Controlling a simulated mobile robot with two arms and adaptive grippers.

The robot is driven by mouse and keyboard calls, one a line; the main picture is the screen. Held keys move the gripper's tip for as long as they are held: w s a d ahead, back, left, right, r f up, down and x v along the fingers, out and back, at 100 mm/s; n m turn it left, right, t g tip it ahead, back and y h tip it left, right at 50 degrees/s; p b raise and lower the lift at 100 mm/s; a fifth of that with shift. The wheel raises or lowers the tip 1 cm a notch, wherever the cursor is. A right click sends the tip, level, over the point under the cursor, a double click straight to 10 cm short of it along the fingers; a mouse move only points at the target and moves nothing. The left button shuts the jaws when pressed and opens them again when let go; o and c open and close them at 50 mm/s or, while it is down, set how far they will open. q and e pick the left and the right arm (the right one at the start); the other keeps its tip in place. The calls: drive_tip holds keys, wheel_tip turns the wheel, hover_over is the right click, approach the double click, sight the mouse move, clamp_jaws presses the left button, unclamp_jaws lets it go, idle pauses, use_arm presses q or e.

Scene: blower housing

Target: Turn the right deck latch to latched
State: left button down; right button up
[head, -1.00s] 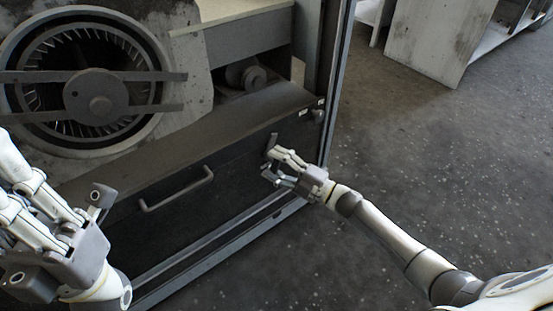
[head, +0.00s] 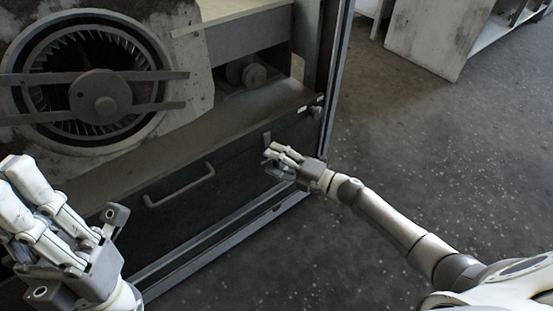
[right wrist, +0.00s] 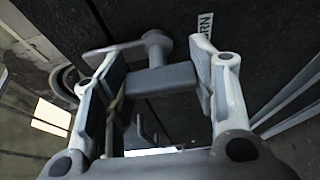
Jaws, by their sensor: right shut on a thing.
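The right deck latch (head: 266,138) is a small grey lever on the dark front panel, right of the bar handle. In the right wrist view its grey arm (right wrist: 162,79) runs crosswise between the fingers, with a round pivot (right wrist: 156,40) behind it.
A bar handle (head: 180,186) sticks out from the panel (head: 225,185) left of the latch. The round blower opening (head: 100,97) is at upper left. A frame post (head: 335,80) stands right of the latch. A partly hidden label (right wrist: 205,27) is near the pivot. Open floor (head: 430,150) lies to the right.

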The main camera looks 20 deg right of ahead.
drive_tip(key=o, duration=1.5)
drive_tip(key=v, duration=1.2)
drive_tip(key=shift+d, duration=0.1)
